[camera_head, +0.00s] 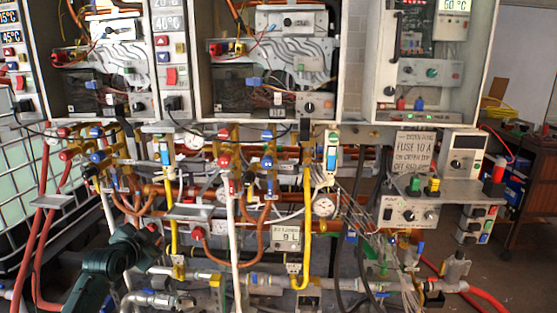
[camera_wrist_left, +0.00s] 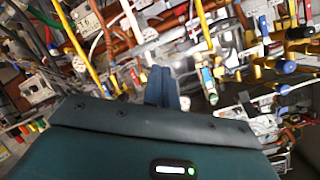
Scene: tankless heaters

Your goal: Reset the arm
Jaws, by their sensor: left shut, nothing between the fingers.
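My left arm, dark green, comes up from the bottom left in the head view, in front of the lower pipes. My left gripper shows in the head view (camera_head: 143,243) as a dark shape; its fingertips are hard to make out there. In the left wrist view the two fingers (camera_wrist_left: 162,87) are together, shut and empty, pointing at the pipework. I cannot tell how near they are to the pipes. My right gripper is in neither view.
Open heater cabinets (camera_head: 268,62) hang across the top. Below are copper pipes with valves, a yellow pipe (camera_head: 307,235) and a pressure gauge (camera_head: 324,206). A control box (camera_head: 408,213) stands at right. A white caged tank (camera_head: 20,180) is at far left. Floor shows at the right.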

